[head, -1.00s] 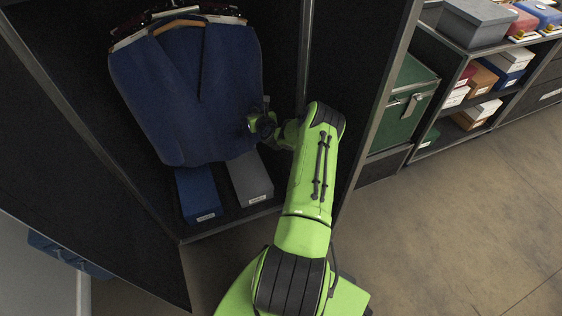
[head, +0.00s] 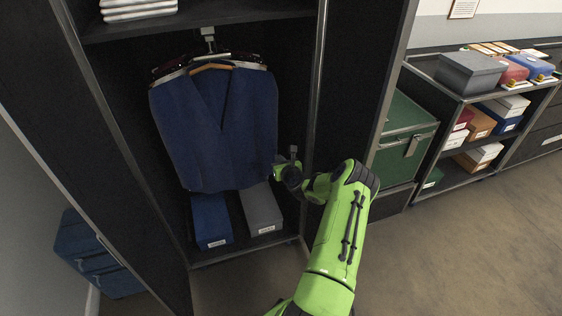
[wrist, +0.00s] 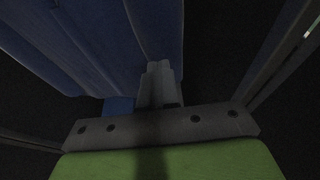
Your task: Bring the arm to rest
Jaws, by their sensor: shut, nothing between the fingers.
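My green arm (head: 340,235) reaches up from the bottom of the head view toward the open wardrobe. My gripper (head: 279,165) is at the right edge of the hanging blue garment (head: 225,135), above the grey box; whether it touches the cloth I cannot tell. In the wrist view my gripper (wrist: 158,75) has its fingers together with nothing between them, and the blue garment (wrist: 80,40) fills the upper left. The garment hangs on a wooden hanger (head: 212,67), with other hangers close behind it.
A blue box (head: 211,220) and a grey box (head: 262,208) lie on the wardrobe floor. The wardrobe's metal post (head: 316,120) stands right of my gripper. A green trunk (head: 405,140) and shelves of boxes (head: 480,125) are to the right. Open floor (head: 470,230) lies at lower right.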

